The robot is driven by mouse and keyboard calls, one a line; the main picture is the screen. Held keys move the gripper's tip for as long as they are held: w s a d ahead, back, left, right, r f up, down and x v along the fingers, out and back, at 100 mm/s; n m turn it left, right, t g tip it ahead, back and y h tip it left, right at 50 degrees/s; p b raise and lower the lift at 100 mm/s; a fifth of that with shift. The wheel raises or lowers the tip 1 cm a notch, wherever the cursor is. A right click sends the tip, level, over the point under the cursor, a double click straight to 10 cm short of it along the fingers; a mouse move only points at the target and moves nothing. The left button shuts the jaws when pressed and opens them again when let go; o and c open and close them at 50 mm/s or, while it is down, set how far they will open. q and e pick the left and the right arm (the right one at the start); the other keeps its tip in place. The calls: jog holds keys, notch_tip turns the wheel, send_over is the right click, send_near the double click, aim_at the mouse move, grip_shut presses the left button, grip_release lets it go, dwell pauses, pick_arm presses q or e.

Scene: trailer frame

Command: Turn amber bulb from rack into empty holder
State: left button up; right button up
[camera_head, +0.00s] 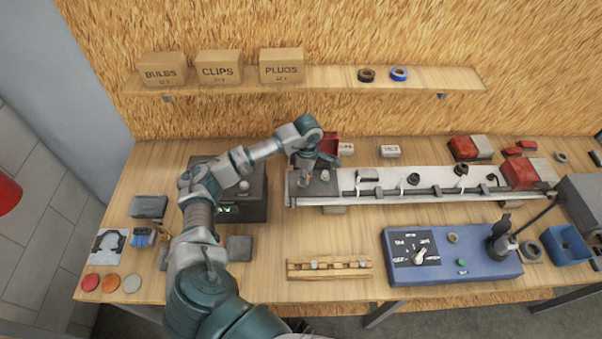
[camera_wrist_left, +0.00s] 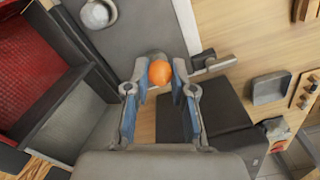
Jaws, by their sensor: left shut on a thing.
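The amber bulb (camera_wrist_left: 160,72) is between the blue-padded fingers of my left gripper (camera_wrist_left: 166,82), which is shut on it in the left wrist view. In the head view my left gripper (camera_head: 306,178) is over the grey plate (camera_head: 328,187) at the left end of the long light bar. A clear round bulb (camera_wrist_left: 97,14) sits on that plate in the wrist view. The holder under the amber bulb is hidden, so I cannot tell whether the bulb touches it. The wooden rack (camera_head: 330,272) at the front of the bench holds a few pale bulbs. My right gripper is out of view.
A dark box with a green display (camera_head: 230,209) stands left of the bar. A blue control panel (camera_head: 450,262) with a knob is at the front right. Red lamps (camera_head: 517,173) lie at the right end.

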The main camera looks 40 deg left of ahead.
pick_arm(q)
jog(key=shift+d+r, duration=0.1)
jog(key=shift+d, duration=0.55)
jog(key=shift+a+b, duration=0.2)
jog(key=shift+b, duration=0.15)
jog(key=a+f, duration=0.1)
jog(key=a, duration=0.1)
jog(key=a+f+b, duration=0.1)
jog(key=shift+a+f, duration=0.15)
jog(key=shift+a, duration=0.25)
jog(key=shift+d, duration=0.35)
jog(key=shift+d+r, duration=0.25)
jog(key=shift+d, duration=0.3)
jog(key=shift+a+f, duration=0.2)
jog(key=shift+a, duration=0.2)
jog(key=shift+a+f+b, duration=0.35)
jog(key=shift+a+b, duration=0.05)
jog(key=shift+a, duration=0.1)
jog(key=shift+d+f, duration=0.1)
jog(key=shift+d, duration=0.3)
jog(key=shift+a+f+b, duration=0.15)
jog(key=shift+b, duration=0.15)
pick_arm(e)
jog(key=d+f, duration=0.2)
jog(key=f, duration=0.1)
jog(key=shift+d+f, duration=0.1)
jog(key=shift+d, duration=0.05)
